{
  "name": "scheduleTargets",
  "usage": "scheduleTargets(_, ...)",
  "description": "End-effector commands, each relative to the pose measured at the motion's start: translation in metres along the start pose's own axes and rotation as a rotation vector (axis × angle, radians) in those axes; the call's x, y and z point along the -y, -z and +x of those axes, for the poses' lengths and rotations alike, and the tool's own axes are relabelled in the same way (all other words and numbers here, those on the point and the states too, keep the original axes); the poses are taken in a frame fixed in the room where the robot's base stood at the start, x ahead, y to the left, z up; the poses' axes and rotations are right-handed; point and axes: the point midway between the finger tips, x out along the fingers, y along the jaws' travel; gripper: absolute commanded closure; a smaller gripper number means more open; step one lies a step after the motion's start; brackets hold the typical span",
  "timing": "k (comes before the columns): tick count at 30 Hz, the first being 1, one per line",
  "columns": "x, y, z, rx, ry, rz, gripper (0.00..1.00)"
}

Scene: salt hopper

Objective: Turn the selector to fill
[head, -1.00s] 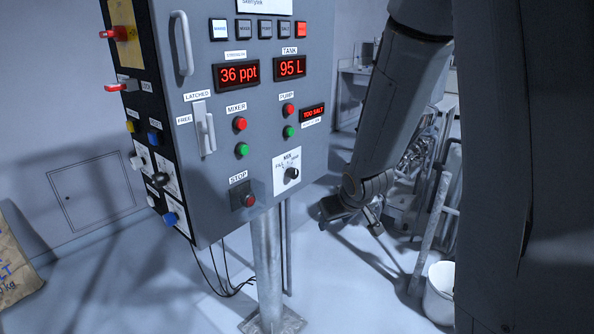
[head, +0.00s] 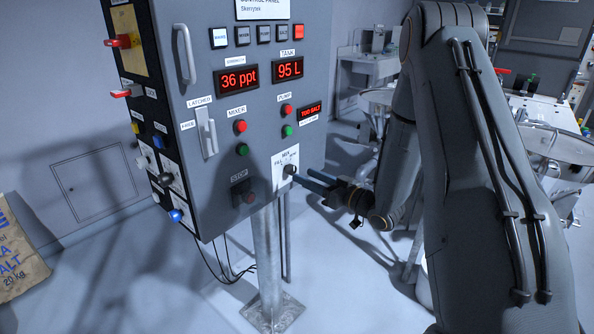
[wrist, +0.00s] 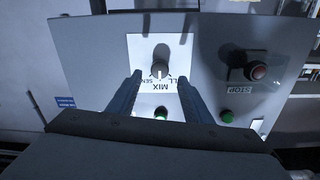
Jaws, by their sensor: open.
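The selector knob (head: 289,170) is a small dark knob on a white plate (head: 280,158) marked MIX, low on the right of the grey panel's front. In the wrist view the knob (wrist: 159,69) sits upside down in the picture, and its light mark points toward the MIX lettering. My gripper (head: 301,180) reaches in from the right, with its blue fingertips close to the knob. In the wrist view the open fingers (wrist: 160,77) lie on either side of the knob in the picture. I cannot tell whether they touch it.
The red STOP button (head: 249,197) is left of the selector. Red and green pump buttons (head: 287,121) sit above it. The panel stands on a metal post (head: 267,260). A salt sack (head: 15,260) lies far left.

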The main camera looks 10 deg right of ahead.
Motion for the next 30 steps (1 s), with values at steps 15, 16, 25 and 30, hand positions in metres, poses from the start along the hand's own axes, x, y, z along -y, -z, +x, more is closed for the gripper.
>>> scheduleTargets(15,0.0,0.0,0.052,0.001,-0.001,0.0,0.54)
scheduleTargets(16,0.0,0.0,0.052,0.001,-0.001,0.0,0.54)
scheduleTargets(25,0.0,0.0,0.052,0.002,-0.001,0.0,0.76)
scheduleTargets(30,0.0,0.0,0.052,0.002,-0.002,0.0,0.95)
